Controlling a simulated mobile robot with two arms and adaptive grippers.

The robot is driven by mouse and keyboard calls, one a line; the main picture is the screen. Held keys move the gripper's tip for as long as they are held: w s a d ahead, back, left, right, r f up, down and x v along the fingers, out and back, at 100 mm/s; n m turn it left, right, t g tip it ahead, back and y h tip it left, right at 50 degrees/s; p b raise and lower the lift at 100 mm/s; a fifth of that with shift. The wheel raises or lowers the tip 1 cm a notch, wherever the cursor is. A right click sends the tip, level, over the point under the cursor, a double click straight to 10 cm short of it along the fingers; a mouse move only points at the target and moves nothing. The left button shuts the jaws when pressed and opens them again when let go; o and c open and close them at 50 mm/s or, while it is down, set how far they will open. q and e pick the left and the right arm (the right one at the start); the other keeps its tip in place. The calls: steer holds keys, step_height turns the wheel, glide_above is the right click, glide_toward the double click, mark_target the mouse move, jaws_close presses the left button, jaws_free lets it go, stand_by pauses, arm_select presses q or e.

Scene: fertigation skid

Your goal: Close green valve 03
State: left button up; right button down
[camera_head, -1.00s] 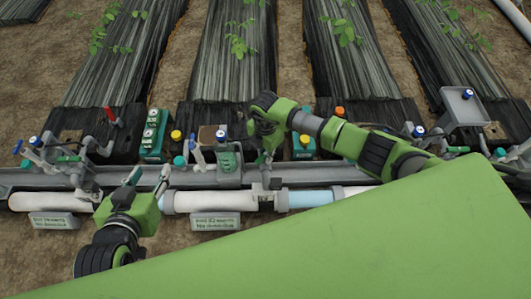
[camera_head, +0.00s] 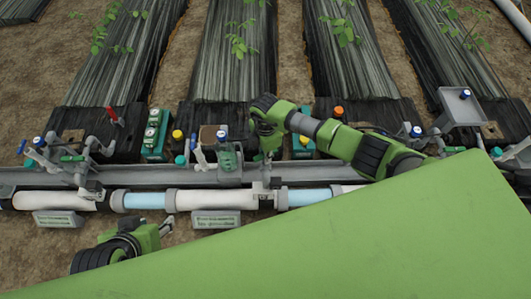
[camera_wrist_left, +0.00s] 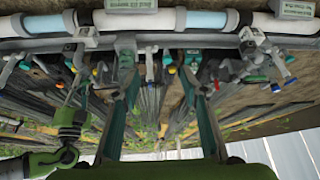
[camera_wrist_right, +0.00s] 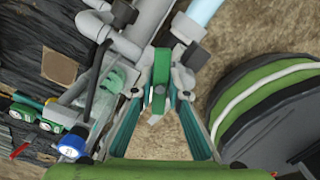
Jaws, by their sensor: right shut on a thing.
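My right gripper (camera_head: 268,148) reaches down over the pipe run near the middle of the head view. In the right wrist view its fingers (camera_wrist_right: 160,88) are closed around a green valve handle (camera_wrist_right: 159,76) on a grey fitting. No number is readable on this valve, and the gripper mostly hides it in the head view. My left gripper (camera_head: 160,232) is in front of the pipe at lower left in the head view, apart from everything. In the left wrist view its fingers (camera_wrist_left: 157,88) are spread with nothing between them.
A horizontal pipe (camera_head: 215,200) with light-blue sections runs behind a low sign (camera_head: 216,220). Another green handle (camera_head: 72,158) is on the left manifold. Teal boxes (camera_head: 155,135), blue-capped gauges and a red handle (camera_head: 110,115) crowd the rail. Bare soil lies in front.

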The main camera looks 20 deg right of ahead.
steer(key=shift+m+p, duration=0.55)
steer(key=shift+m, duration=0.35)
steer(key=shift+r+m+p, duration=0.3)
steer(key=shift+m+p, duration=0.4)
steer(key=shift+m, duration=0.1)
steer(key=shift+m+p, duration=0.4)
steer(key=shift+m, duration=0.4)
steer(key=shift+f+m, duration=0.3)
steer(key=shift+m, duration=0.7)
steer(key=c, duration=1.9)
jaws_free()
arm_select(q)
steer(key=s+f, duration=0.1)
steer(key=s+g, duration=0.1)
steer(key=s+a+f+g, duration=0.1)
steer(key=s, duration=0.1)
steer(key=shift+a+f+y, duration=0.1)
steer(key=shift+f+y, duration=0.2)
steer(key=shift+r+p, duration=0.1)
steer(key=shift+p, duration=0.2)
arm_select(e)
steer(key=shift+r, duration=0.1)
